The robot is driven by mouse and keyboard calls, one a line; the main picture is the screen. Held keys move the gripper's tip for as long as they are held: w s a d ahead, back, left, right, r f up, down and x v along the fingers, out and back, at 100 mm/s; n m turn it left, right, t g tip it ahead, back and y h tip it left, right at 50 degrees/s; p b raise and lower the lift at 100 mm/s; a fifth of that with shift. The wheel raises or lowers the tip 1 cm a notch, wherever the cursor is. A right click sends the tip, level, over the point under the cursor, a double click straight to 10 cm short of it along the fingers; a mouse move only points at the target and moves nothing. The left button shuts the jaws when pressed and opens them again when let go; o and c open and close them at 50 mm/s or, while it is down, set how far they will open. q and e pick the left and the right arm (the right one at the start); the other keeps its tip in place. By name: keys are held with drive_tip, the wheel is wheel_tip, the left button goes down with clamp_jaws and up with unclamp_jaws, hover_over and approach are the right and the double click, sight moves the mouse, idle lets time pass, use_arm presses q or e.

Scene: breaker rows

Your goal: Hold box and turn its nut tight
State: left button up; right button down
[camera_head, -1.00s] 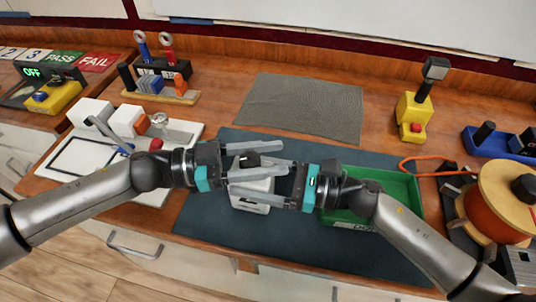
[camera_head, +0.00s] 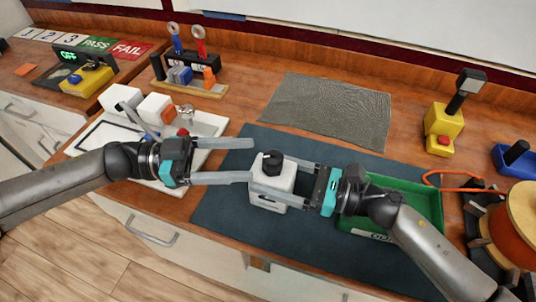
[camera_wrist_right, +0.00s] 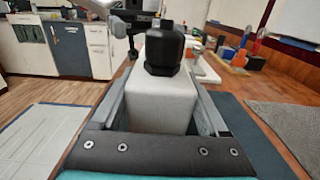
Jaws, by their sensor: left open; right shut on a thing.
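The box (camera_head: 270,193) is white with a black nut (camera_head: 272,163) on its top. It stands upright at the dark mat (camera_head: 225,212). My right gripper (camera_head: 272,180) is shut on the box from the right, one finger on each side. In the right wrist view the box (camera_wrist_right: 165,102) fills the space between the fingers, with the nut (camera_wrist_right: 165,48) above them. My left gripper (camera_head: 250,160) is open and empty, left of the box, its fingertips close to the box's left side. How tight the nut sits cannot be told.
A grey cloth (camera_head: 328,110) lies at the back. A white board (camera_head: 208,122) with parts is at the left. A yellow device (camera_head: 440,122) and an orange spool (camera_head: 515,212) stand at the right.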

use_arm(q)
drive_tip(key=shift+a, duration=1.3)
drive_tip(key=n+t+y, duration=0.7)
drive_tip(key=n+t, duration=0.3)
drive_tip(key=t, duration=0.4)
approach(267, 165)
drive_tip(key=shift+x, duration=5.85)
drive_tip(key=shift+c, duration=0.3)
